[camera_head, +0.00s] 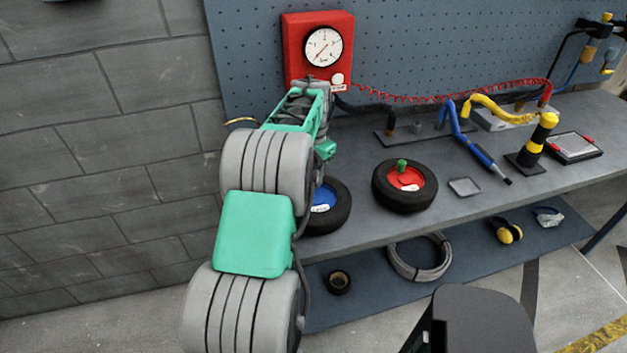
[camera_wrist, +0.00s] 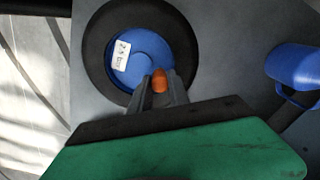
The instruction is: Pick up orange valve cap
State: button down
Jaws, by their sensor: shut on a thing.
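In the wrist view, my gripper (camera_wrist: 160,84) is shut on the orange valve cap (camera_wrist: 160,80), which sits between its two grey fingertips. The cap is over the blue hub (camera_wrist: 150,55) of a black tyre (camera_wrist: 95,52); I cannot tell whether it touches the hub. The hub carries a white label with a pressure reading. In the head view, the same tyre (camera_head: 341,213) with its blue hub (camera_head: 323,197) is partly hidden behind my arm. The cap and my fingertips are hidden there.
A second tyre (camera_head: 404,187) with a red hub and green cap stands to the right on the grey bench (camera_head: 461,213). A red gauge box (camera_head: 291,40) hangs on the pegboard. A blue-handled tool (camera_head: 482,157) and a yellow-black post (camera_head: 537,142) are farther right.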

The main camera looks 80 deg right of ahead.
jog(key=s+a+r, duration=0.3)
jog(key=s+r, duration=0.3)
jog(key=r, duration=0.2)
jog(key=s+a+r, duration=0.4)
jog(key=s+r, duration=0.2)
jog(key=r, duration=0.2)
jog(key=shift+s, duration=0.1)
